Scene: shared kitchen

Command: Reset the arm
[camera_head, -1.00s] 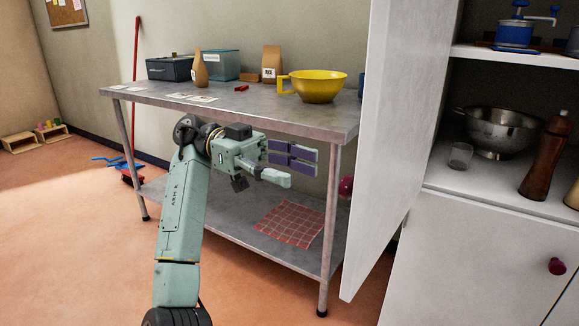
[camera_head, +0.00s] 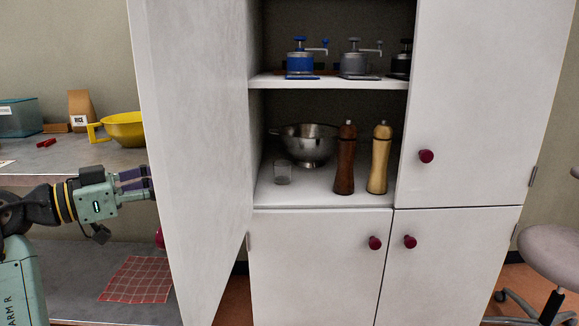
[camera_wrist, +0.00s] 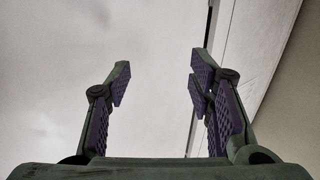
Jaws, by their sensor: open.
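My gripper (camera_head: 138,183) is at the left of the head view, at the end of my green arm, pointing right. Its purple-padded fingers reach the left edge of the open white cabinet door (camera_head: 195,130); I cannot tell whether they touch it. In the wrist view, the fingers (camera_wrist: 160,78) stand wide apart with nothing between them. A pale surface, probably the door, fills most of that view behind them. Most of my arm is outside the head view.
A metal table (camera_head: 85,158) with a yellow bowl (camera_head: 125,130) stands behind my arm. The open cabinet (camera_head: 320,215) holds a colander (camera_head: 310,148), two mills (camera_head: 345,160) and grinders (camera_head: 302,62). A stool (camera_head: 552,250) is at the right.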

